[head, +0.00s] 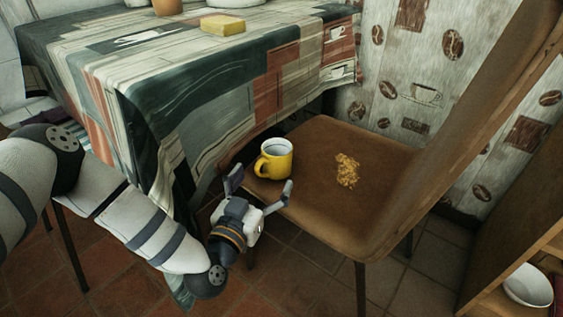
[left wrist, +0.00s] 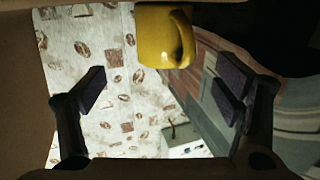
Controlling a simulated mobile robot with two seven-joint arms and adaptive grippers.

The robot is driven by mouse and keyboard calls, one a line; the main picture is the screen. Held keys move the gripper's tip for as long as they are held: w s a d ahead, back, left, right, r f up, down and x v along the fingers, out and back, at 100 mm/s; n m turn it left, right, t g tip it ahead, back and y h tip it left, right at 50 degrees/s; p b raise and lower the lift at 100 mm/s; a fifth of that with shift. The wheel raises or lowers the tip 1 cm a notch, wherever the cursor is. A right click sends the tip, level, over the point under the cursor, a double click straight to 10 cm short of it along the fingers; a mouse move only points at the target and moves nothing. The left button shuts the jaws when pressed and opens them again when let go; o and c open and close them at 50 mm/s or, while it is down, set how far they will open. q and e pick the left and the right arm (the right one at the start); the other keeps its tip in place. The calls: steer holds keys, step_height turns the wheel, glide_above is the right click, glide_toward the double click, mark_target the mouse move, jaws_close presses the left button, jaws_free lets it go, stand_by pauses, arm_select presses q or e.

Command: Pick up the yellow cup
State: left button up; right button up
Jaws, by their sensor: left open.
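The yellow cup (head: 274,160) stands upright on the brown seat of a chair (head: 318,201), near the seat's left edge by the tablecloth. Its handle points left in the head view. My left gripper (head: 258,190) is open and empty just in front of the cup, with its fingers spread toward it. In the left wrist view the cup (left wrist: 165,36) shows at the top, between and beyond the open fingers (left wrist: 166,92). The fingers appear apart from the cup. My right gripper is not in view.
Yellow crumbs (head: 347,170) lie on the seat right of the cup. The chair's tall backrest (head: 460,110) rises at the right. A cloth-covered table (head: 190,85) stands close behind and left, with a yellow block (head: 228,25) on it. A white bowl (head: 528,285) sits at lower right.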

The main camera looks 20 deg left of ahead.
mark_target(271, 164)
arm_select(q)
steer(key=w+b, duration=0.1)
steer(key=w, duration=0.2)
steer(key=w+b, duration=0.1)
steer(key=w, duration=0.2)
steer(key=w+b, duration=0.1)
steer(key=w, duration=0.2)
steer(key=shift+a+f, duration=0.1)
steer(key=shift+f, duration=0.2)
steer(key=shift+w+r+b, duration=0.25)
steer(key=shift+w+b, duration=0.05)
steer(key=shift+w, duration=0.15)
steer(key=c, duration=1.4)
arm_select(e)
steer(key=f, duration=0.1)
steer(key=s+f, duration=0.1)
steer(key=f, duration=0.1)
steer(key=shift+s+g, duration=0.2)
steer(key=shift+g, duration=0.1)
